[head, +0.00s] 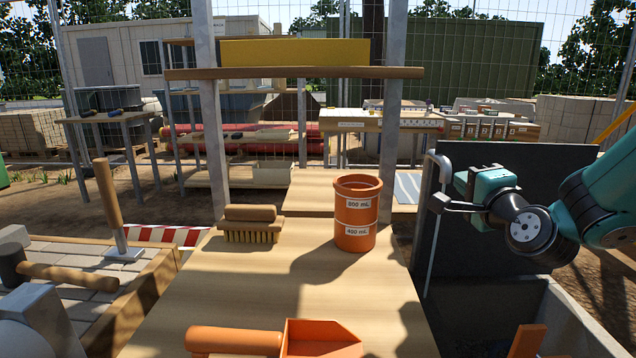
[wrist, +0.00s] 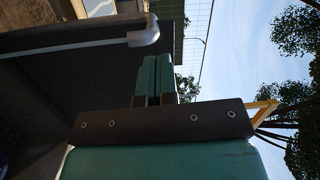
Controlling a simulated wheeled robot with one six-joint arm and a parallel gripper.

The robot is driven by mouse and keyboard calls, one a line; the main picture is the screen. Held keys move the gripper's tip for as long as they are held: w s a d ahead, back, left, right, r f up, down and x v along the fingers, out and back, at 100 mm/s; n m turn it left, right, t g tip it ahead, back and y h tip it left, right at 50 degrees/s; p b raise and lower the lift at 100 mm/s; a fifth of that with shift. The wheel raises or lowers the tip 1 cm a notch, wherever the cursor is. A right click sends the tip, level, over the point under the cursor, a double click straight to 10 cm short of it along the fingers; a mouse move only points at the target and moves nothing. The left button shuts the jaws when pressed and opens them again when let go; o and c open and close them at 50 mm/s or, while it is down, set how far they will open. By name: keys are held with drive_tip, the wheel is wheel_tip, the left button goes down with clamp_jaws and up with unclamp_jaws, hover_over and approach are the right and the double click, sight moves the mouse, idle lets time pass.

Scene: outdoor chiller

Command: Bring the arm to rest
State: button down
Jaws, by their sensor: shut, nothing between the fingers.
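My arm reaches in from the right edge of the head view, teal with dark joints. My gripper (head: 441,203) is at its end, pointing left, raised in the air to the right of the wooden table. In the wrist view the two teal fingers (wrist: 156,78) are together with nothing between them. The gripper appears close to a grey bent pipe (head: 429,240) on a dark panel (head: 500,240); I cannot tell the gap. The pipe's elbow also shows in the wrist view (wrist: 146,33).
The wooden table (head: 220,300) holds an orange measuring cup (head: 356,215), a brush (head: 252,224) and an orange scoop (head: 318,340). A dark basin (head: 480,318) lies below the panel. A trowel-like tool (head: 112,210) and a mallet (head: 60,272) are at left. Upright posts (head: 211,120) stand behind.

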drive_tip(key=s+a+f+n+g+y, duration=0.4)
drive_tip(key=s+a+n+g+y, duration=0.2)
drive_tip(key=s+a+n+g, duration=0.6)
drive_tip(key=s+a+f+n+g+h, duration=0.1)
drive_tip(key=s+a+n+g, duration=0.15)
drive_tip(key=s+n, duration=0.45)
drive_tip(key=s+a+f+n+g+h, duration=0.1)
drive_tip(key=s+a+f+n+g, duration=0.2)
drive_tip(key=s, duration=0.7)
wheel_tip(320, 180, up, 25)
drive_tip(key=s+d+n+g+p, duration=0.1)
drive_tip(key=p, duration=2.2)
drive_tip(key=shift+s+d+p, duration=0.3)
drive_tip(key=shift+d+p, duration=0.05)
drive_tip(key=shift+p, duration=0.05)
drive_tip(key=shift+s, duration=0.1)
